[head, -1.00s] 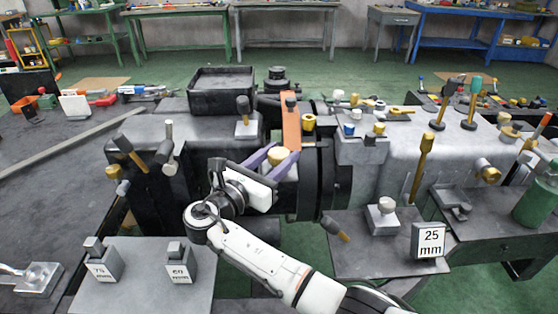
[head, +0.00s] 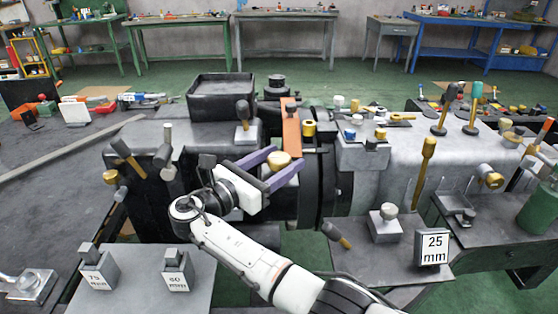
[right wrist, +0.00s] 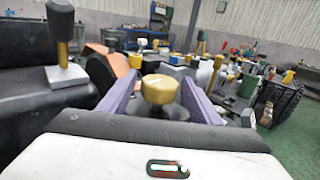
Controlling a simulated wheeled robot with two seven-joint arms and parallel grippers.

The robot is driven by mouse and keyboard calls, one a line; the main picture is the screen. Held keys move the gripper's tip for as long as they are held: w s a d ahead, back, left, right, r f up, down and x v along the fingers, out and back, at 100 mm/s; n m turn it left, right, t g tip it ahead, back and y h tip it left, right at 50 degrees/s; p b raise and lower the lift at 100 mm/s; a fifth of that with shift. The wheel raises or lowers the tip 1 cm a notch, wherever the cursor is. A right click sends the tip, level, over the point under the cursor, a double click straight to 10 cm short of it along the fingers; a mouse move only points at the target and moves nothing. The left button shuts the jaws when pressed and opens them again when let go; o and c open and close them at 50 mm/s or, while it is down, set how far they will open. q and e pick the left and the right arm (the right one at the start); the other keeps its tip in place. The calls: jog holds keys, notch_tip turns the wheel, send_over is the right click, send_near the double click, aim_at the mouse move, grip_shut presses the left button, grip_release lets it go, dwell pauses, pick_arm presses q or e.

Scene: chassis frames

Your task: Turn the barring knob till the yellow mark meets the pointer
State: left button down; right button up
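A brass-coloured round knob (head: 279,160) sits at the near side of the dark machine, left of its large dark disc (head: 314,182). My right gripper (head: 285,159) has its two purple fingers on either side of this knob. In the right wrist view the knob (right wrist: 160,89) stands between the spread fingers, with narrow gaps beside it, so the gripper looks open. An orange upright bar (head: 290,125) rises behind the knob, with a yellow cylinder (head: 309,128) beside it. I cannot make out the yellow mark or tell which part is the pointer. My left gripper is not in view.
Several levers project at the left. Green floor shows between the plates.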

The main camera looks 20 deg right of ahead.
aim_at(279, 157)
notch_tip(279, 157, up, 10)
jog(key=shift+r+p, duration=0.1)
jog(key=shift+p, duration=0.45)
dwell(0.5)
